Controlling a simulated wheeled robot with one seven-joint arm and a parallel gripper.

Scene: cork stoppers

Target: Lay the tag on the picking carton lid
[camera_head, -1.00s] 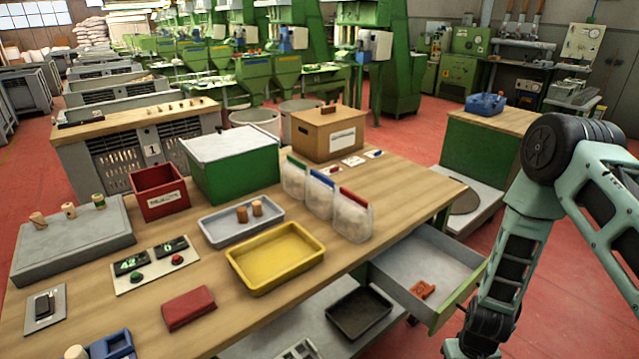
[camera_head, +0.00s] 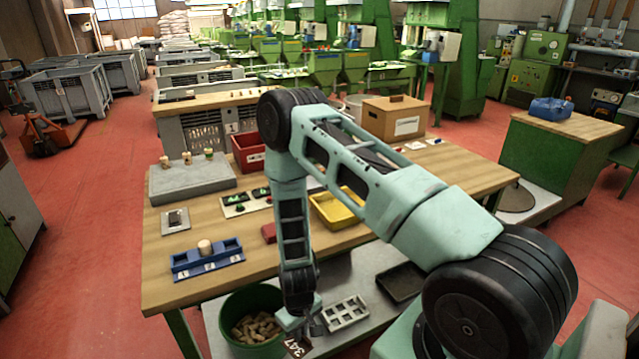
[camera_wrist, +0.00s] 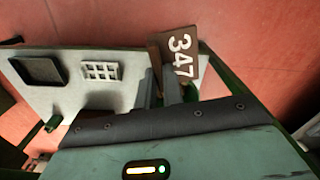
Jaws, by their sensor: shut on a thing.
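My gripper (camera_head: 301,333) is low at the front of the workbench, beside the lower shelf. It is shut on a dark brown tag (camera_head: 296,347) marked 347. In the wrist view the tag (camera_wrist: 181,50) sticks out beyond the fingers (camera_wrist: 167,88), tilted. A brown carton (camera_head: 393,120) with a white label and a flat lid (camera_head: 388,103) stands at the far right of the bench. I take it to be the picking carton. The lid has a small raised piece on top. My gripper is far from it, and my arm crosses the view between them.
A green tub of corks (camera_head: 247,335), a grey slotted rack (camera_head: 345,313) and a black tray (camera_head: 402,284) are near the gripper. A blue holder (camera_head: 207,260) and yellow tray (camera_head: 333,214) are on the bench (camera_head: 165,292). My arm hides part of the bench's middle.

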